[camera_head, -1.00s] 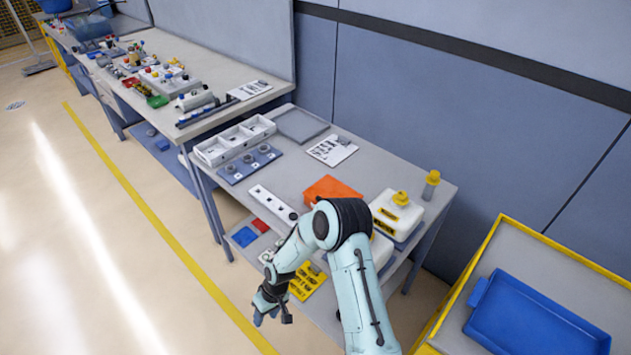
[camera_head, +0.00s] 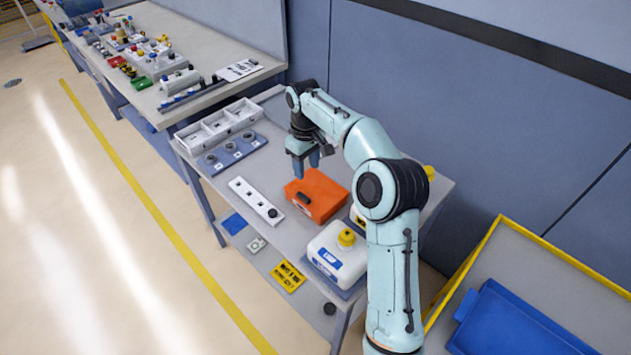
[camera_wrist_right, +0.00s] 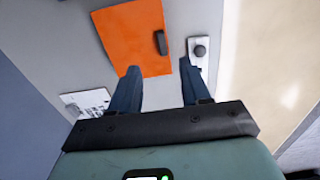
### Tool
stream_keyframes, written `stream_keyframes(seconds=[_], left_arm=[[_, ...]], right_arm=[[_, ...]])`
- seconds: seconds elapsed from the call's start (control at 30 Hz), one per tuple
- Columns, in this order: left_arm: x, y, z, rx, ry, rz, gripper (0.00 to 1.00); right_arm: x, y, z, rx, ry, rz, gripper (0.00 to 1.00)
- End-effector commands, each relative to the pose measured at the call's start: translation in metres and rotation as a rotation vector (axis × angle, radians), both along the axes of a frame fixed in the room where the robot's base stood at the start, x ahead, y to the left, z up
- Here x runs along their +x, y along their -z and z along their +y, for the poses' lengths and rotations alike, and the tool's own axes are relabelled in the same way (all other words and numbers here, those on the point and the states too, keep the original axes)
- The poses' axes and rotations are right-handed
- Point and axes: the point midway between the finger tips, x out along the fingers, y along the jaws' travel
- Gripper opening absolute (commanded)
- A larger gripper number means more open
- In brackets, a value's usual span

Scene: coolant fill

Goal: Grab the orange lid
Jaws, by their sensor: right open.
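The orange lid (camera_head: 318,193) is a flat orange box-like piece with a dark handle, lying on the grey table right of the white strip. In the right wrist view the orange lid (camera_wrist_right: 130,35) lies just beyond the fingertips, its dark handle toward the right. My right gripper (camera_head: 305,166) hangs above the table at the lid's far left side, pointing down. It also shows in the right wrist view (camera_wrist_right: 159,80), where its two blue fingers are spread with nothing between them. My left gripper is not in view.
A white container with a yellow cap (camera_head: 338,252) stands near the lid, toward the table's front. A white strip (camera_head: 256,201) with a dark knob, a blue plate with round pieces (camera_head: 233,154) and a white divided tray (camera_head: 218,126) lie to the left. A blue tray (camera_head: 520,325) sits at right.

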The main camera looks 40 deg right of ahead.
Motion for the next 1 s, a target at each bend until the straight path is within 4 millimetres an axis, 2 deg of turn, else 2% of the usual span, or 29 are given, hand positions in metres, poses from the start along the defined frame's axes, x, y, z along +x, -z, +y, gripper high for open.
stream_keyframes(seconds=[0.4,0.67,0.83,1.0], left_arm=[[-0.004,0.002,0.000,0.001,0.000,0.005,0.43],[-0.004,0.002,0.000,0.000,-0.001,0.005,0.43],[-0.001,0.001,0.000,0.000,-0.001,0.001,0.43],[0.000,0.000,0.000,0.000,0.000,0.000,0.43]], right_arm=[[-0.001,0.070,0.000,0.001,0.001,0.003,0.47],[0.001,0.089,0.000,0.001,0.000,0.003,0.47],[0.003,0.115,0.000,0.003,0.001,0.003,0.47],[0.004,0.131,0.000,0.002,0.000,0.001,0.47]])
